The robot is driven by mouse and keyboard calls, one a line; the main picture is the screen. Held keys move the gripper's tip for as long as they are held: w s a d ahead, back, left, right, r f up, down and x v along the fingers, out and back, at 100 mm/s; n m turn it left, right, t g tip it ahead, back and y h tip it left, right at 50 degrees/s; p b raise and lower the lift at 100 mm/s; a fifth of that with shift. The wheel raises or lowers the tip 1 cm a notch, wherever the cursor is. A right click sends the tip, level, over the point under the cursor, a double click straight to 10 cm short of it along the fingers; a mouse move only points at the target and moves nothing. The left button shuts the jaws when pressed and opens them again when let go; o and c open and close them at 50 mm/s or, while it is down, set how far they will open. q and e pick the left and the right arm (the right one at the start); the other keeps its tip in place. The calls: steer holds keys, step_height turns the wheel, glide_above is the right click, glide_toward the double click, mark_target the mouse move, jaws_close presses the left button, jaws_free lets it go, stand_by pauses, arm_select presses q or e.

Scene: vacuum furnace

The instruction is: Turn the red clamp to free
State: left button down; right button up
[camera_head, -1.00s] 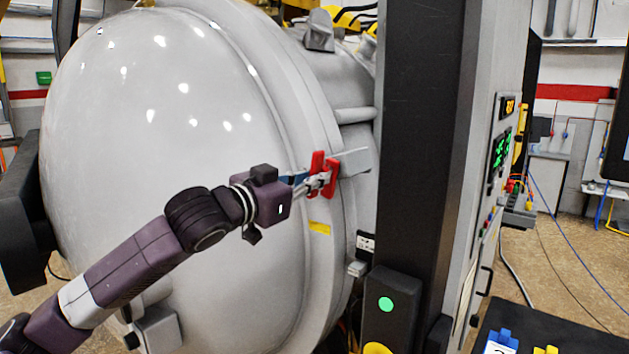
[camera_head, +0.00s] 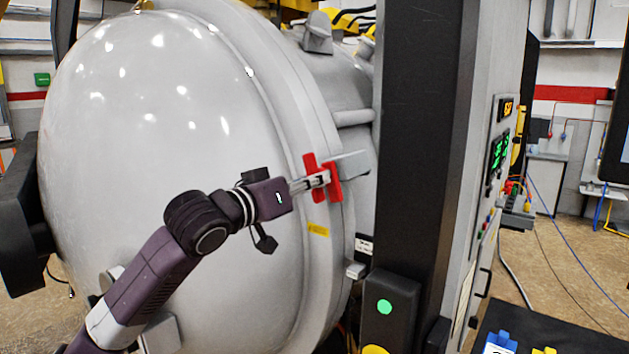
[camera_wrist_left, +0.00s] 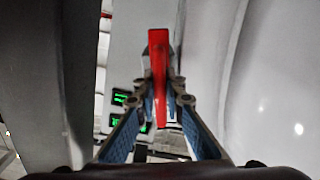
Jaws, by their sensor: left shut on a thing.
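The red clamp (camera_head: 310,166) sits on the rim flange of the big grey furnace door (camera_head: 170,130), in front of a grey bracket (camera_head: 350,161). My left gripper (camera_head: 322,180) reaches it from the left and is shut on it. In the left wrist view the red clamp (camera_wrist_left: 159,75) stands upright as a long bar between the two blue-padded fingers (camera_wrist_left: 160,104). The fingers hide part of the clamp in the head view. My right gripper is not in view.
A black column (camera_head: 415,150) stands just right of the clamp, beside a control panel with green displays (camera_head: 498,150). A dark table (camera_head: 545,335) with blue and yellow items is at the lower right. The door's curved surface lies close beside my left arm.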

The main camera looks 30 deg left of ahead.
arm_select(q)
steer(key=c, duration=2)
jaws_free()
steer(key=shift+s, duration=0.1)
steer(key=s, duration=0.8)
steer(key=s+a, duration=0.1)
steer(key=s, duration=0.2)
steer(key=shift+s, duration=0.4)
